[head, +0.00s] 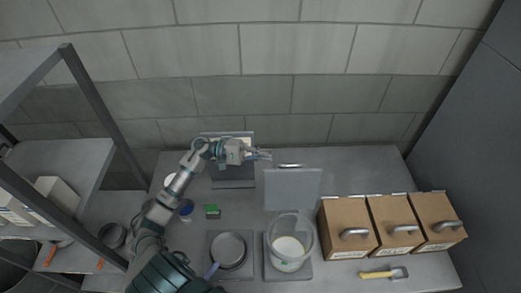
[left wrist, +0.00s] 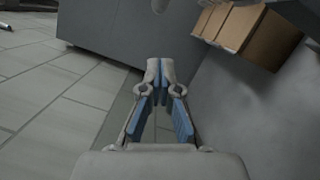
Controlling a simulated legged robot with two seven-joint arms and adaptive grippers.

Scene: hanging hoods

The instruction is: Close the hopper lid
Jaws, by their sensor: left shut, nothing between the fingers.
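The hopper appears to be a clear round tub (head: 302,258) with whitish contents, standing on a grey square base near the front middle. A flat grey panel (head: 292,190), which looks like its lid, stands raised behind the tub, with a metal handle (head: 290,165) along its top edge. The tub's mouth is uncovered. My left gripper (head: 268,155) is just left of that handle, seemingly apart from it. It is shut and empty; its blue-padded fingertips meet in the left wrist view (left wrist: 160,68). My right gripper is not in view.
Several brown boxes (head: 348,230) with metal handles stand right of the tub. A yellow-handled tool (head: 378,274) lies before them. A pan (head: 229,250) sits left of the tub, and a grey stand (head: 233,172) is behind my left forearm. Shelving (head: 60,160) fills the left side.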

